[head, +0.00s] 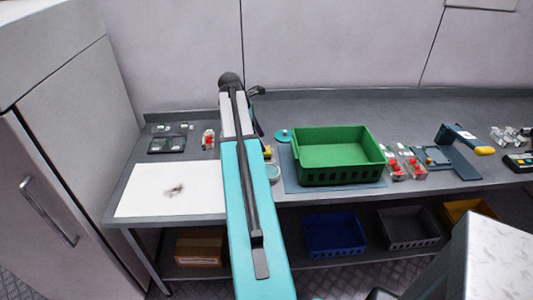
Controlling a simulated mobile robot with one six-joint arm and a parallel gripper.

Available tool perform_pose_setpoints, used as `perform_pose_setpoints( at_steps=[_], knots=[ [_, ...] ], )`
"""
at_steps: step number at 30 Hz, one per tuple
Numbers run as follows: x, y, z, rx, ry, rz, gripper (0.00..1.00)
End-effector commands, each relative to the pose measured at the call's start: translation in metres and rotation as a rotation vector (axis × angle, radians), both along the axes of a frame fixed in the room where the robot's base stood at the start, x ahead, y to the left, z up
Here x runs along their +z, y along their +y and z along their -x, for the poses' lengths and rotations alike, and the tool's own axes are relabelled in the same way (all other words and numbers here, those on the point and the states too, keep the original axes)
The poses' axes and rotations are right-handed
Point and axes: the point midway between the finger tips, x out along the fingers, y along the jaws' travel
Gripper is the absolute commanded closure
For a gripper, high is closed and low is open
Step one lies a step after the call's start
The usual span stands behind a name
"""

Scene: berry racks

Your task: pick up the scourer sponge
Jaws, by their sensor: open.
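A small yellow block (267,152), which may be the scourer sponge, shows on the grey bench just right of my arm. My arm covers part of it, and it is too small to identify for certain. My gripper (258,128) is at the far end of my arm, over the back of the bench. It is open, mostly hidden behind the arm, and only dark parts show at the right edge. I cannot tell its exact distance from the yellow block. I see nothing held in it.
A green crate (335,171) stands on a blue mat (291,180) right of my arm. A round teal item (284,136) and small dish (273,172) are close by. A white board (140,190) lies left. Red-and-clear punnets (411,166) and a blue device (459,160) stand right.

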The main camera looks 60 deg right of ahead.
Motion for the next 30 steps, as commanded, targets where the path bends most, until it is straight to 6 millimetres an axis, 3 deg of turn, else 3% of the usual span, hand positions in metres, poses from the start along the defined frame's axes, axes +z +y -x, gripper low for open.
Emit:
perform_pose_setpoints(
  at_steps=[18, 30],
  knots=[
    [-0.044, -0.011, 0.012, -0.003, 0.001, -0.001, 0.36],
    [-0.048, -0.013, 0.014, -0.003, 0.000, 0.000, 0.36]
  ],
)
